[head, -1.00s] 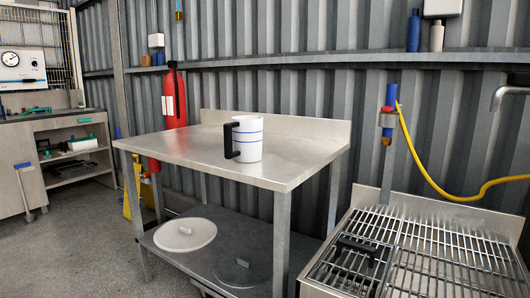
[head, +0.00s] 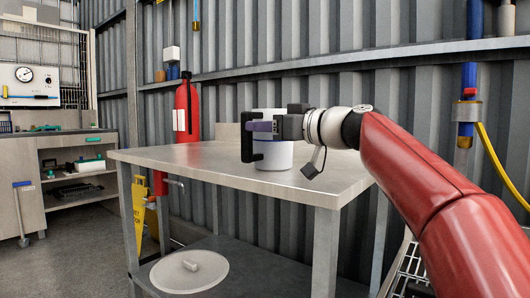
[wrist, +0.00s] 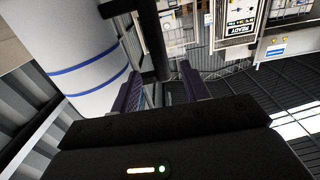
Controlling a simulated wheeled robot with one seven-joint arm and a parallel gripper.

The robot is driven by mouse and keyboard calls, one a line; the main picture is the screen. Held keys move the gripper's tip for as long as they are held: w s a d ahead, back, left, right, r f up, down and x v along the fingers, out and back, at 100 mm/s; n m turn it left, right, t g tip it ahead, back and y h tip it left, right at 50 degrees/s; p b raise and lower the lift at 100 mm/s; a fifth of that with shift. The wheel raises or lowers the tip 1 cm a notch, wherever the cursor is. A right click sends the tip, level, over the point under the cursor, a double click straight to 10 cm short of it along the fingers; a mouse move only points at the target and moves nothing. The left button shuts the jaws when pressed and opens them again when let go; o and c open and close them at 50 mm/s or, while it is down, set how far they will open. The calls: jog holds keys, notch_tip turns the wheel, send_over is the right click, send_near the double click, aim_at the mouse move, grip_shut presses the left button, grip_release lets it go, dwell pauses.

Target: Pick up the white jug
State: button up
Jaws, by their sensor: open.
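The white jug (head: 274,155) stands upright on the steel table (head: 205,163), its black handle (head: 247,150) towards the left. In the wrist view the jug (wrist: 75,55) fills the upper left, with blue bands around it, and its handle (wrist: 152,38) shows at the top, near the fingertips. My gripper (head: 258,127) is open and level with the upper part of the jug, in front of it in the head view. In the wrist view my gripper (wrist: 163,88) has its purple fingers apart. The handle's upright bar appears in line with the gap; I cannot tell whether it touches either finger.
A corrugated wall with a ledge (head: 350,60) runs behind the table. A red fire extinguisher (head: 187,108) hangs at the table's back left. A round lid (head: 170,273) lies on the lower shelf. The tabletop left of the jug is clear.

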aim_at(242, 125)
jog(key=p+x, duration=0.2)
jog(key=x, duration=0.5)
jog(key=shift+w+a, duration=0.1)
jog(key=shift+a, duration=0.1)
grip_shut()
